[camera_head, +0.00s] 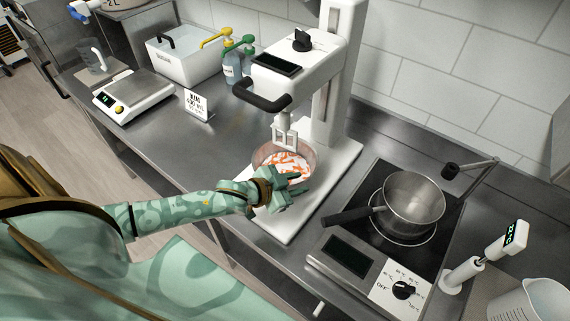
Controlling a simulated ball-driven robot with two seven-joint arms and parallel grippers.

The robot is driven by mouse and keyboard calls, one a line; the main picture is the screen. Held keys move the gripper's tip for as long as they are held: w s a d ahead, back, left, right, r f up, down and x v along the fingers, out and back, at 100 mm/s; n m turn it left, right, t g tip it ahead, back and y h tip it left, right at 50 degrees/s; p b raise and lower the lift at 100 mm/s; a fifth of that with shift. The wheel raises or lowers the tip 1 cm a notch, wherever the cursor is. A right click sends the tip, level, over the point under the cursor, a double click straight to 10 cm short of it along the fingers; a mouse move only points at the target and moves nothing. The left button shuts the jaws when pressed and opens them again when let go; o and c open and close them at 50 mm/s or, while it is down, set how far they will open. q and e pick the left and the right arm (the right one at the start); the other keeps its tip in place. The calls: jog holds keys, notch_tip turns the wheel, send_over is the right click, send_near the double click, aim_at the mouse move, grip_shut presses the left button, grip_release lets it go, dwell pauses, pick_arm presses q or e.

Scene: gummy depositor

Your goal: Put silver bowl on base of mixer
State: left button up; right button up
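The silver bowl (260,155) is at the mixer's base (330,172), under the mixer head (298,70). It looks upright and holds orange and white contents. The mixer's attachment (285,132) hangs just above the bowl. My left gripper (296,186) is at the bowl's near side, close to or touching its rim, and covers part of the bowl and base. Whether its fingers are closed on the rim cannot be told. The bowl's underside is hidden, so its exact contact with the base cannot be seen. My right gripper is not in view.
To the right, a steel pot (413,204) sits on a cooktop (352,257), its handle pointing toward the mixer. A thermometer (490,257) and a clear jug (532,300) stand at far right. A scale (133,95), sign (198,104) and white bin (185,60) are left.

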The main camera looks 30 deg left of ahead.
pick_arm(q)
jog(key=p+v, duration=0.1)
jog(key=v, duration=1)
jog(key=shift+s+a, duration=0.25)
jog(key=shift+s, duration=0.05)
jog(key=shift+r, duration=0.15)
dwell(0.5)
